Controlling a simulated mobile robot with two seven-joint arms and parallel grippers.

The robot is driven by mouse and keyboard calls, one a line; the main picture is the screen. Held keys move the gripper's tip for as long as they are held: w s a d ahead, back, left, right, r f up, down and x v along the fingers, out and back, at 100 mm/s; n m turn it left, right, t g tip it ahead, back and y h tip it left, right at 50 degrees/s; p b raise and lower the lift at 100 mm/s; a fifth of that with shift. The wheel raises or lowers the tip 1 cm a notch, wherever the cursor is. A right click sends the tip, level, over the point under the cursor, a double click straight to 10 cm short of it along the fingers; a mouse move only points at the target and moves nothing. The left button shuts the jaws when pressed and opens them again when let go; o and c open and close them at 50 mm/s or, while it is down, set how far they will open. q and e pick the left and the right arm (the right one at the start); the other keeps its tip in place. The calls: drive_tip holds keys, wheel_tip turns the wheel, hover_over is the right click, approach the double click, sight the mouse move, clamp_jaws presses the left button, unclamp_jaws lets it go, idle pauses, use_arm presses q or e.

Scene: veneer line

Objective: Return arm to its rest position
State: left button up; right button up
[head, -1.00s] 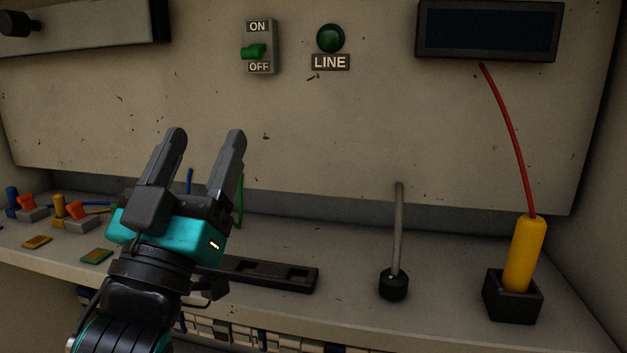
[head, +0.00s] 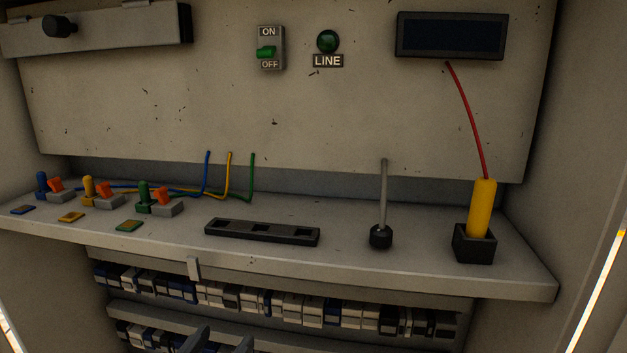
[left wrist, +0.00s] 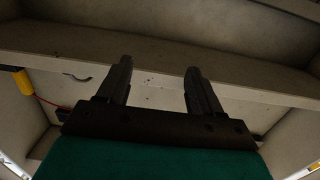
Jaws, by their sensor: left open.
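My left gripper (head: 218,342) shows only by its finger ends at the bottom edge of the head view, in front of the lower rows of blocks and below the shelf. In the left wrist view its two fingers (left wrist: 158,85) stand apart with nothing between them, so it is open and empty. The rest of the left arm is out of the head view. My right gripper is in neither view.
The shelf (head: 340,270) holds a black slotted strip (head: 262,231), a grey rod tool (head: 383,205), a yellow probe (head: 482,207) in a black holder (head: 474,243), and coloured connectors (head: 145,197). A switch (head: 270,48) is on the panel above.

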use_arm(q)
drive_tip(key=s+a+f+g, duration=0.1)
drive_tip(key=s+f+g, duration=0.2)
drive_tip(key=s+f, duration=0.5)
drive_tip(key=s+a+f+g, duration=0.1)
drive_tip(key=s+f+g, duration=0.35)
drive_tip(key=f, duration=0.75)
wheel_tip(320, 180, up, 12)
drive_tip(key=a+t+y+p, duration=0.1)
drive_tip(key=a+p, duration=0.1)
drive_tip(key=p, duration=1.3)
drive_tip(key=shift+s+y, duration=0.3)
drive_tip(key=shift+s, duration=0.05)
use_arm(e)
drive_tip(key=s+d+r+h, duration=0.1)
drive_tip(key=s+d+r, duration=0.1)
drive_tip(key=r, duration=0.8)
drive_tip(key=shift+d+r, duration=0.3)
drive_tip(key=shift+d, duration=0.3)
